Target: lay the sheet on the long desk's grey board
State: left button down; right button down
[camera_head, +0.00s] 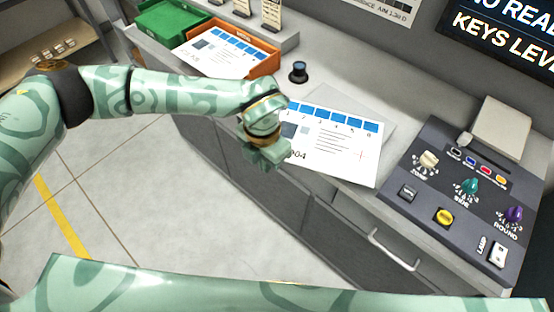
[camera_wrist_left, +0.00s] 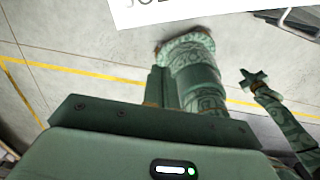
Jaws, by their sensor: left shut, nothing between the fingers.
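The white sheet (camera_head: 335,140), with a row of blue squares along its far edge, lies over the grey board (camera_head: 383,127) on the long desk (camera_head: 405,152).
A dark control panel (camera_head: 455,205) with knobs and switches stands right of the sheet. An orange tray (camera_head: 262,66) with another printed sheet (camera_head: 222,52) and a green tray (camera_head: 172,24) stand at the far left. A small black knob-like object (camera_head: 298,72) stands behind the sheet.

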aim_at(294, 147)
pick_arm(q)
jog(key=w+f, duration=0.1)
jog(key=w+d+f, duration=0.1)
jog(key=f, duration=0.1)
jog(key=w+d+f, duration=0.1)
jog(key=shift+w+d+f+b, duration=0.1)
jog(key=shift+d+f+b, duration=0.15)
jog(key=shift+b, duration=0.1)
jog(key=w+d+b, duration=0.2)
jog(key=w+b, duration=0.1)
jog(key=w+d+b, duration=0.2)
jog(key=shift+w+f, duration=0.2)
jog(key=shift+f, duration=0.05)
jog(key=shift+w+r, duration=0.1)
jog(key=shift+r, duration=0.25)
jog(key=shift+a+f, duration=0.1)
